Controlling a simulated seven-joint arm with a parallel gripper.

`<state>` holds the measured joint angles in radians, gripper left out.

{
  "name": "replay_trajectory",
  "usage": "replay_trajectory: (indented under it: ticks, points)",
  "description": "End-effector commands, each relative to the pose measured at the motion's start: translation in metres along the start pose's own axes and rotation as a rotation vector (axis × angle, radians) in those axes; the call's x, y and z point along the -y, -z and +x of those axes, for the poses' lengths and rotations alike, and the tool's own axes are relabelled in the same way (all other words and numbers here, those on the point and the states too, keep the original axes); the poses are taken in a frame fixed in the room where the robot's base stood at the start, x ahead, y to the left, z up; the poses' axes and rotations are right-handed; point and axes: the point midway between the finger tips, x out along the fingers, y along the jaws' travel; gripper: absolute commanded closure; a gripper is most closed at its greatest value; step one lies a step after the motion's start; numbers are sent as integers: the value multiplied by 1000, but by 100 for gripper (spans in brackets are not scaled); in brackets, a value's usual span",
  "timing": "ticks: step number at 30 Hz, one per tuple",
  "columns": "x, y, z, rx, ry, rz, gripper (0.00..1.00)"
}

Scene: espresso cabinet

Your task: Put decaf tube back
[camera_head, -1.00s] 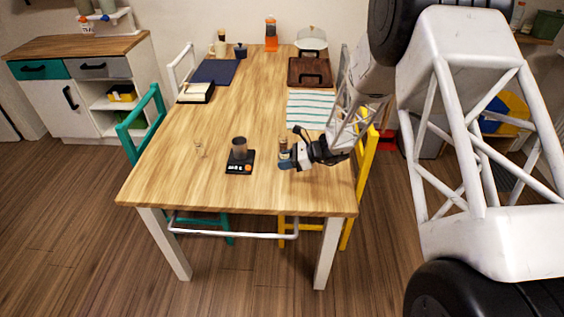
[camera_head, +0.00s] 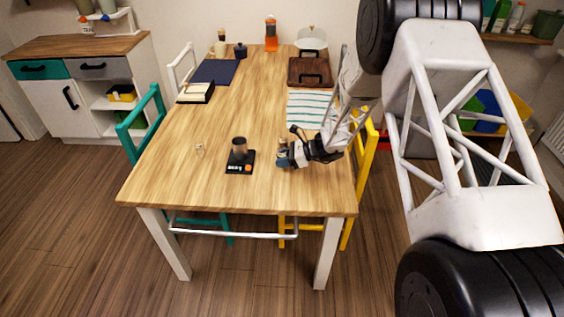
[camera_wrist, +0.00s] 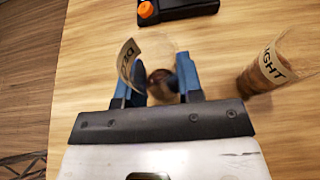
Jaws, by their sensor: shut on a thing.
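The decaf tube (camera_wrist: 130,62) is clear, with a label of which the letters "DEC" show, and something brown at its lower end. It is between the blue fingers of my gripper (camera_wrist: 160,78) in the wrist view, and the gripper is shut on it. In the head view my gripper (camera_head: 285,159) is low over the front right of the table, and the held tube is mostly hidden there. I cannot tell whether the tube touches the table.
A clear tube with brown contents and a label ending in "IGHT" (camera_wrist: 272,70) stands close on the right in the wrist view. A black scale (camera_head: 240,168) bears a dark cup (camera_head: 239,148). A small clear glass (camera_head: 200,150) stands farther left. The table's front left is clear.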

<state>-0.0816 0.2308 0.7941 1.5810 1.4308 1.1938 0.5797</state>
Motion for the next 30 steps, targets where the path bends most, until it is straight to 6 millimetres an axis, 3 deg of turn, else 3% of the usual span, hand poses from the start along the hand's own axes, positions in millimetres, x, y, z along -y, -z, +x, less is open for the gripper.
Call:
replay_trajectory:
  ticks: [5, 18, 19, 23, 24, 30]
  points:
    - [0, 13, 5, 0, 0, 0, 90]
    - [0, 16, 7, 0, 0, -1, 90]
    - [0, 16, 7, 0, 0, -1, 65]
    - [0, 16, 6, 0, 0, -1, 45]
    - [0, 16, 6, 0, 0, -1, 41]
    - [0, 16, 6, 0, 0, -1, 41]
